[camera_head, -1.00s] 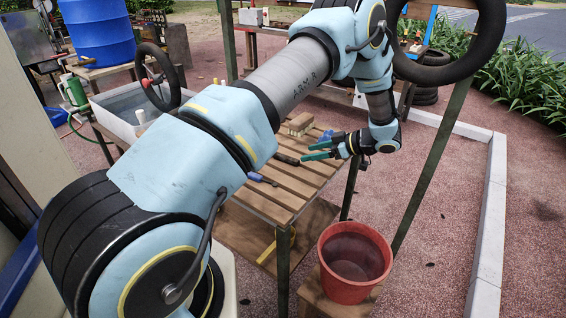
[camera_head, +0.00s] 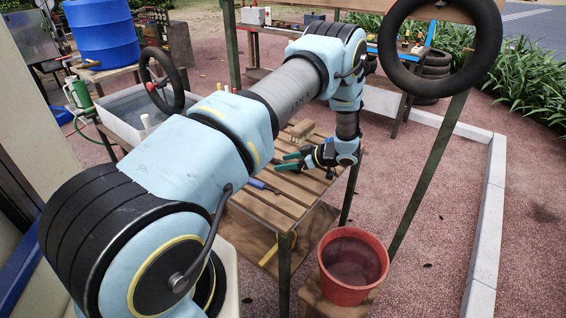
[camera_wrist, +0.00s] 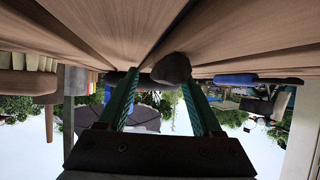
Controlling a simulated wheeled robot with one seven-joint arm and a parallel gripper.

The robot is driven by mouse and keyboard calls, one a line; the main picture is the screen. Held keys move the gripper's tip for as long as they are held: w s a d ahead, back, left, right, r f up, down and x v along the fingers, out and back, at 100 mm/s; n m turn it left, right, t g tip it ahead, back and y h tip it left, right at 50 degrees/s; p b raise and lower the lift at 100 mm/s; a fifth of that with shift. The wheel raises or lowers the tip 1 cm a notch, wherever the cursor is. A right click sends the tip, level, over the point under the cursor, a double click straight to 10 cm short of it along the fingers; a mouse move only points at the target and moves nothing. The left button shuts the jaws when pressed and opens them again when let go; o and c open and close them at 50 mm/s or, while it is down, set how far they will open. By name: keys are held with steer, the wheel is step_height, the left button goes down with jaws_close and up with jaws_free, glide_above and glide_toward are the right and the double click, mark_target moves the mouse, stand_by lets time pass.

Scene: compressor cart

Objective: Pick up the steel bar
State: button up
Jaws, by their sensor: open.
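My gripper (camera_head: 288,162) has green fingers, is open, and is low over the slatted wooden table (camera_head: 290,195), pointing left. In the wrist view, which shows the table overhead, my gripper (camera_wrist: 160,80) has a dark grey, rounded object (camera_wrist: 172,68) between or just beyond its fingertips. It may be the end of the steel bar, seen nearly end-on. I cannot tell whether a finger touches it. In the head view my gripper and wrist cover that part of the table, so the bar is not clear there.
A blue-handled tool (camera_head: 262,185) lies on the table in front of my gripper, and a wooden brush (camera_head: 302,130) lies behind it. A red bucket (camera_head: 352,262) stands at the table's front right. A black tyre (camera_head: 436,88) hangs at upper right. A white basin (camera_head: 125,112) stands to the left.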

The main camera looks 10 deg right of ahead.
steer(key=shift+c, duration=0.4)
jaws_close()
stand_by(0.4)
